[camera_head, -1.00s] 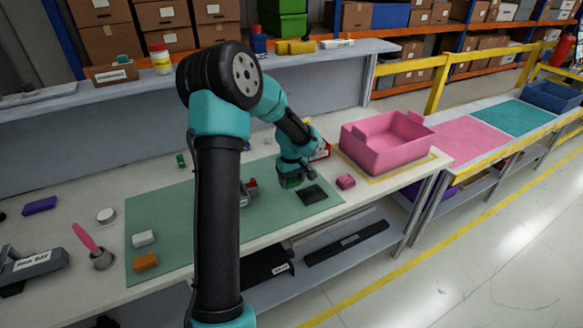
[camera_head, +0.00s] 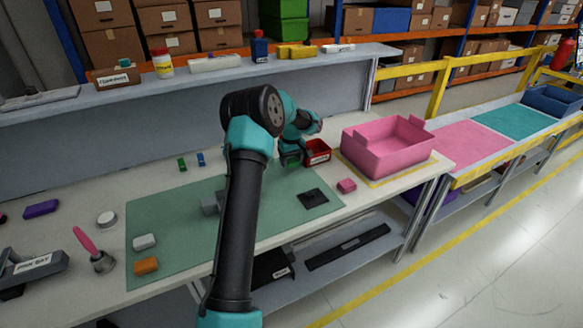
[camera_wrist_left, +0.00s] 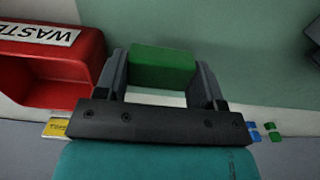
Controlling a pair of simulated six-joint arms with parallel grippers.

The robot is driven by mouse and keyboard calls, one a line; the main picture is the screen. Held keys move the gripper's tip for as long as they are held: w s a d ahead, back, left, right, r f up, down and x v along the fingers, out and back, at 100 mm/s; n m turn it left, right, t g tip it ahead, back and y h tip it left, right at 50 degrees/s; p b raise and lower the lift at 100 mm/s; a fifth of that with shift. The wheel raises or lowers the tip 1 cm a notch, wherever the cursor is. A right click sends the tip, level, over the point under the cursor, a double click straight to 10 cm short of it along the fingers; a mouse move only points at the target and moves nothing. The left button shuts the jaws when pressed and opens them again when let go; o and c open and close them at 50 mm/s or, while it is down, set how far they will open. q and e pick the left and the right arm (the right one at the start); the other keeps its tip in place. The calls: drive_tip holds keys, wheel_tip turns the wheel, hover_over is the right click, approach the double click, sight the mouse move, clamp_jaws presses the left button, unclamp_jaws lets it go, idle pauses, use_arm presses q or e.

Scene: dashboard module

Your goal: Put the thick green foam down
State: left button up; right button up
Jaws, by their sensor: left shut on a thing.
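The thick green foam (camera_wrist_left: 163,68) is a green block between the two fingers of my left gripper (camera_wrist_left: 165,84) in the left wrist view. The gripper is shut on it. In the head view my left gripper (camera_head: 291,158) is at the back edge of the green mat (camera_head: 180,225), just left of the red waste bin (camera_head: 317,152). The bin is also close beside the left finger in the left wrist view (camera_wrist_left: 60,85). I cannot tell whether the foam touches the surface below. My right gripper is not in view.
A pink tote (camera_head: 385,148) stands right of the red bin. A pink block (camera_head: 346,186) and a dark square pad (camera_head: 313,199) lie in front. Small green (camera_head: 182,164) and blue (camera_head: 200,159) pieces lie at the back left. The mat's right part is mostly clear.

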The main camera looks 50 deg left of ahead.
sight(291, 167)
use_arm(q)
drive_tip(key=shift+a, duration=0.1)
drive_tip(key=shift+f, duration=1.8)
drive_tip(key=shift+f, duration=0.1)
drive_tip(key=o, duration=0.9)
wheel_tip(291, 167, up, 12)
drive_tip(key=shift+r, duration=0.15)
